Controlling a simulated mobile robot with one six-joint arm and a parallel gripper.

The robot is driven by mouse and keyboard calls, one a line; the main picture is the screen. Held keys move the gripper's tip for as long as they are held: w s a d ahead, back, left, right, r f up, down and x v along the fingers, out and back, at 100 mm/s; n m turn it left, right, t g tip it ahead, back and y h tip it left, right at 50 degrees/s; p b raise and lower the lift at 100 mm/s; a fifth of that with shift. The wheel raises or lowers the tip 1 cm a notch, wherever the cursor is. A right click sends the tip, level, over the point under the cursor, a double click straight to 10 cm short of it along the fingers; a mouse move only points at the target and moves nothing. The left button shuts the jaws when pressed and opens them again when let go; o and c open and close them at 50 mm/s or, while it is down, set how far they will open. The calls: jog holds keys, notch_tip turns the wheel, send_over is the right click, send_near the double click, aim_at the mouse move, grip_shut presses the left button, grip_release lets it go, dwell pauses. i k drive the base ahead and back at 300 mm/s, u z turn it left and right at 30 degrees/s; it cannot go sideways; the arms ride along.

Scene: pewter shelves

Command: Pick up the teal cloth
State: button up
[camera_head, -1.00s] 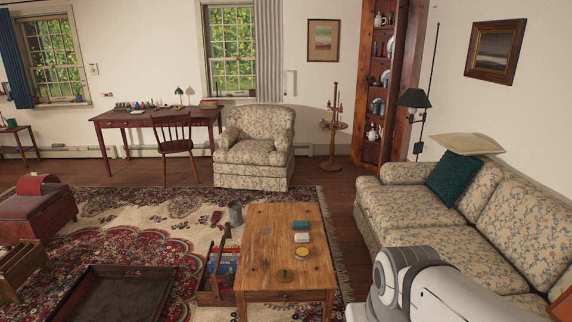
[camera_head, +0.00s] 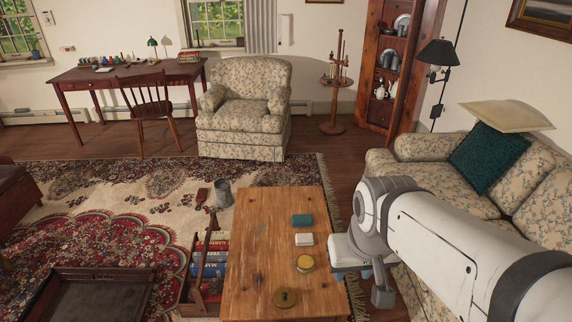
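A small teal block-like thing (camera_head: 301,219), which may be the folded teal cloth, lies flat near the far end of the wooden coffee table (camera_head: 262,250). A white item (camera_head: 304,239) and a round yellowish tin (camera_head: 305,263) lie nearer on the same table. My gripper (camera_head: 382,294) is beside the table's right edge, to the right of and nearer than the teal thing, and apart from it. Its fingers are small and partly hidden by my white arm, so I cannot tell whether they are open. A bluish patch shows behind the wrist; I cannot tell what it is.
A floral sofa (camera_head: 424,182) is at the right, with a teal cushion (camera_head: 487,157).

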aim_at(298, 220)
jog(key=i, duration=0.95)
jog(key=z, duration=0.05)
